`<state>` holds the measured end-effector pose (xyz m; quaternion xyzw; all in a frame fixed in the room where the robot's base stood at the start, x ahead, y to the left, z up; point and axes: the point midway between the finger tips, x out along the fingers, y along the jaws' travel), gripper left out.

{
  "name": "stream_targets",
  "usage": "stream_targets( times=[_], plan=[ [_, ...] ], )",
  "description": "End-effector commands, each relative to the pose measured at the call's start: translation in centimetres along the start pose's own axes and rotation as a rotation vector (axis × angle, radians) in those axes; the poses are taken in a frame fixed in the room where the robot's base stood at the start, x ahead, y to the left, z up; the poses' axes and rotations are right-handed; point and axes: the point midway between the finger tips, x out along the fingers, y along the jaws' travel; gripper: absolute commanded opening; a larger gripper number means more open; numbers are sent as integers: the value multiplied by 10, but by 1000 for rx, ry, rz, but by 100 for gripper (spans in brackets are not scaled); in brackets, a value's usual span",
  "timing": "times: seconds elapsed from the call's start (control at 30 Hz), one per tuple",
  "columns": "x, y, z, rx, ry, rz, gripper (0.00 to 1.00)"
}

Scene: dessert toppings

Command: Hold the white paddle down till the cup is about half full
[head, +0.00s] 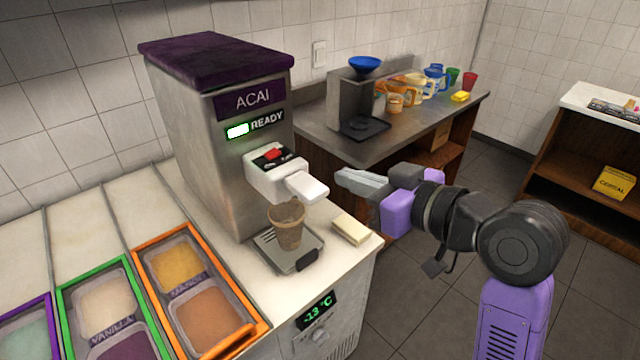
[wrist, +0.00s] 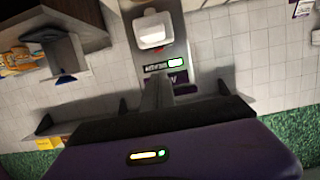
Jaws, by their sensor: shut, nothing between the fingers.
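The ACAI machine (head: 212,140) stands on the counter with a lit READY sign. Its white paddle (head: 307,187) sticks out from the white dispensing head (head: 268,178); it also shows in the wrist view (wrist: 152,31). A brown, see-through cup (head: 286,226) stands upright on the drip tray (head: 296,260) below the head. I see no stream into it and cannot tell its fill level. My gripper (head: 343,176) is shut and empty, to the right of the paddle and apart from it. Its fingers also show in the wrist view (wrist: 157,90).
A yellow-white block (head: 350,229) lies on the counter right of the tray. Topping tubs in orange (head: 190,282) and green frames fill the left. A back counter holds a grey machine with a blue top (head: 365,65) and several coloured cups. Open floor lies on the right.

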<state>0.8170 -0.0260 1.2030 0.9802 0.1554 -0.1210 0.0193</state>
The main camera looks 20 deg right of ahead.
Motion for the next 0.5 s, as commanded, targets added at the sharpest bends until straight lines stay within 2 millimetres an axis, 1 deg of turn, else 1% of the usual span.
stream_targets(
  times=[0.1, 0.4, 0.5],
  plan=[
    [23, -1, -1, 1, -3, -4, 0],
    [81, -1, -1, 0, -3, -2, 0],
    [83, 0, 18, 4, -5, 0, 0]
  ],
)
